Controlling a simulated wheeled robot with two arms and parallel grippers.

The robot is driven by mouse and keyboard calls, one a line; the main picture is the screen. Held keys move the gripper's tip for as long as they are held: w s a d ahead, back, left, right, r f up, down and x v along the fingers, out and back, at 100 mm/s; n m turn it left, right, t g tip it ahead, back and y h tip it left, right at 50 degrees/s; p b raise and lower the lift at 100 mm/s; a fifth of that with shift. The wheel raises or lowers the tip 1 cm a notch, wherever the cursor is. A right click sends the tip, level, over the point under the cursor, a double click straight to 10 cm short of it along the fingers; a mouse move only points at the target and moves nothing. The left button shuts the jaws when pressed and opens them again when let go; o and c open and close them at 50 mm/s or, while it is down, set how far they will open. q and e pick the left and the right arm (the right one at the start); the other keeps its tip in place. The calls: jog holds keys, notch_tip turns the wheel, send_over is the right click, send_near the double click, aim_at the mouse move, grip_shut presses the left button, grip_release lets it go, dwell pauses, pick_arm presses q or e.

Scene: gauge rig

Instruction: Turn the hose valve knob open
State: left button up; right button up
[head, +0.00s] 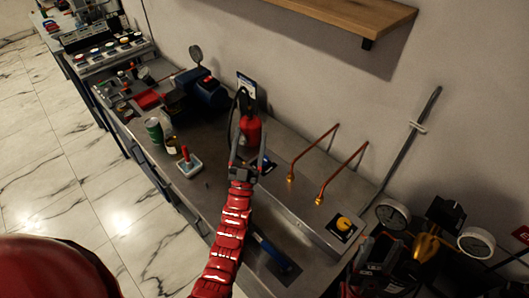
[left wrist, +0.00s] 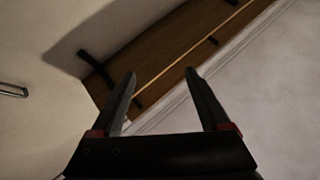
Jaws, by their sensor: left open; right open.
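A round yellow knob (head: 343,223) sits on a dark square plate at the right part of the steel bench, and it looks like the valve knob. I cannot tell from its shape how far it is turned. My left gripper (head: 246,155) is open and empty above the middle of the bench, to the left of the knob and well apart from it. In the left wrist view my left gripper (left wrist: 158,90) shows both fingers spread with nothing between them. My right gripper does not show clearly in any view.
Two bent copper pipes (head: 330,178) rise between my left gripper and the knob. Gauges (head: 393,214) and dark equipment crowd the right. A wooden shelf (head: 345,15) hangs above.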

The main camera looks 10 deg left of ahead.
pick_arm(q)
jog(key=w+f+m+g, duration=0.1)
jog(key=w+f+g, duration=0.25)
jog(key=w, duration=0.45)
jog(key=w+d+f+g, duration=0.15)
jog(key=w+g, duration=0.25)
jog(key=w, duration=0.4)
jog(key=w+f+m+g, duration=0.1)
jog(key=w+f+g, duration=0.25)
jog(key=w, duration=0.45)
jog(key=s+r+m+g, duration=0.1)
jog(key=s+r+g, duration=0.4)
jog(key=s+g, duration=0.3)
jog(key=s+r+m+g, duration=0.1)
jog(key=s+r+g, duration=0.4)
jog(key=s+g, duration=0.25)
jog(key=shift+t, duration=0.25)
jog(key=f+b, duration=1)
jog(key=shift+s+d+f+b, duration=0.1)
jog(key=shift+s+f+b, duration=0.2)
jog(key=shift+s+f, duration=0.1)
jog(key=shift+f+b, duration=0.3)
jog(key=shift+f, duration=0.55)
jog(key=shift+d+f+p, duration=0.1)
jog(key=shift+f+p, duration=0.3)
jog(key=shift+p, duration=0.5)
notch_tip(320, 180, down, 3)
jog(key=shift+d+r, duration=0.15)
jog(key=shift+w+f, duration=0.1)
jog(key=shift+f, duration=0.55)
